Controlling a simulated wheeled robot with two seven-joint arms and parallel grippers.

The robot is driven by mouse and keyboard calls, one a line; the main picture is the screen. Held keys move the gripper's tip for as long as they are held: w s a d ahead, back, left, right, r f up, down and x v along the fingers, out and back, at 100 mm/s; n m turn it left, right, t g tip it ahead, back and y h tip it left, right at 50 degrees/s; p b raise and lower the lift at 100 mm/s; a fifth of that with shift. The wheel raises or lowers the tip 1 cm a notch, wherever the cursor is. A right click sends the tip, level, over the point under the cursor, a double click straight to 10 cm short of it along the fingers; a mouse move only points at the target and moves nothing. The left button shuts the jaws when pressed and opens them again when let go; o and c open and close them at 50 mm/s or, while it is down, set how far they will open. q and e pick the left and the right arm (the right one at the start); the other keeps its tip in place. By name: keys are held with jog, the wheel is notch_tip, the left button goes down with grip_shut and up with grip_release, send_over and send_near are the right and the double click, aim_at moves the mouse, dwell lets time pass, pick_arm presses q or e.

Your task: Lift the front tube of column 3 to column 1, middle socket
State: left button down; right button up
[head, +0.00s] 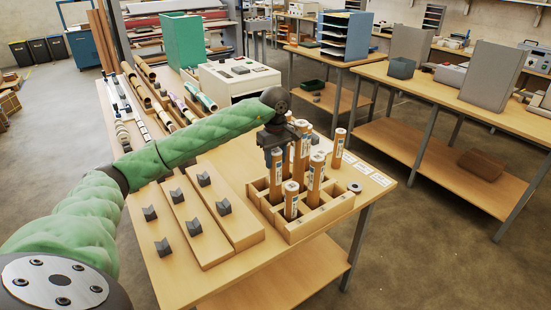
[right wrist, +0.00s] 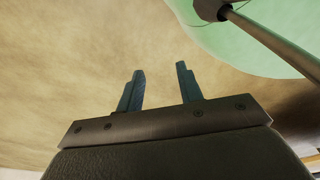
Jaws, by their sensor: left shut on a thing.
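A wooden rack with square sockets (head: 325,215) stands near the right end of the table and holds several brown tubes with pale caps. My left gripper (head: 275,150) is over the rack's left side, pointing down and shut on a brown tube (head: 276,181). The gripper hides this tube's top; its lower end is at the rack, and I cannot tell whether it is clear of its socket. A short-standing tube (head: 291,204) is at the front, a taller one (head: 316,180) to its right, and another (head: 338,150) at the back right. My right gripper (right wrist: 160,88) is open and empty.
Wooden boards with grey V-blocks (head: 203,180) lie left of the rack. A white machine (head: 238,82) and a green box (head: 183,42) stand behind. A small dark ring (head: 354,187) and white labels (head: 366,170) lie right of the rack.

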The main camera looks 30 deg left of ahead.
pick_arm(q)
jog(key=shift+f, duration=0.25)
pick_arm(e)
jog(key=shift+f, duration=0.3)
pick_arm(q)
jog(key=c, duration=0.8)
grip_release()
notch_tip(320, 180, up, 2)
jog(key=shift+r+b, duration=0.25)
jog(key=shift+b, duration=0.8)
notch_tip(320, 180, up, 3)
jog(key=shift+r+b, duration=0.15)
jog(key=shift+b, duration=0.5)
jog(key=shift+r+b, duration=0.3)
jog(key=shift+r, duration=0.7)
pick_arm(e)
jog(key=w+a+r, duration=0.2)
jog(key=w+r, duration=0.3)
jog(key=w, duration=0.2)
jog(key=shift+w+a+r, duration=0.2)
jog(key=shift+a+r, duration=0.15)
jog(key=shift+a, duration=0.05)
jog(key=shift+s, duration=0.1)
